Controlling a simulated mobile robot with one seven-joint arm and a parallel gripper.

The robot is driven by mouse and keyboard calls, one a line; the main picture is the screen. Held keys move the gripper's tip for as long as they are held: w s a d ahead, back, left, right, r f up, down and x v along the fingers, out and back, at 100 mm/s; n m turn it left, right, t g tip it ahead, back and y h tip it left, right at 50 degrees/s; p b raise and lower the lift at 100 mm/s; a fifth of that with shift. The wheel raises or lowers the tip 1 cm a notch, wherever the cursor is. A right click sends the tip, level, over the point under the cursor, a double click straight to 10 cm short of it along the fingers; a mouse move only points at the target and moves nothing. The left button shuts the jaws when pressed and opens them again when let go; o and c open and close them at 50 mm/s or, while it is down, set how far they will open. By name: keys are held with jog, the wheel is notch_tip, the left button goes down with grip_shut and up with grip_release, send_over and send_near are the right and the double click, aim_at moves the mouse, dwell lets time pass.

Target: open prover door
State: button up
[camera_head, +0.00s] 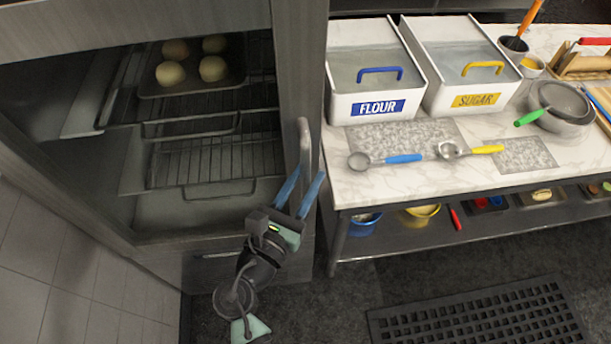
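The prover (130,30) is the dark metal cabinet on the left. Its door appears shut, with the inside showing through its large window area. The upright door handle (305,145) is a grey metal bar on the right side of the frame. My gripper (309,172) is at the lower end of the handle, with its two blue fingers apart. The handle's lower end seems to lie between or just behind the fingertips; contact cannot be told.
A tray (228,88) of dough balls and wire racks (205,160) are inside the prover. Right of it stands a marble-topped table (390,190) with flour (368,105) and sugar bins (474,101). A black floor mat (480,315) lies in front.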

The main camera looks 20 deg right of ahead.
grip_shut()
dwell(1.4)
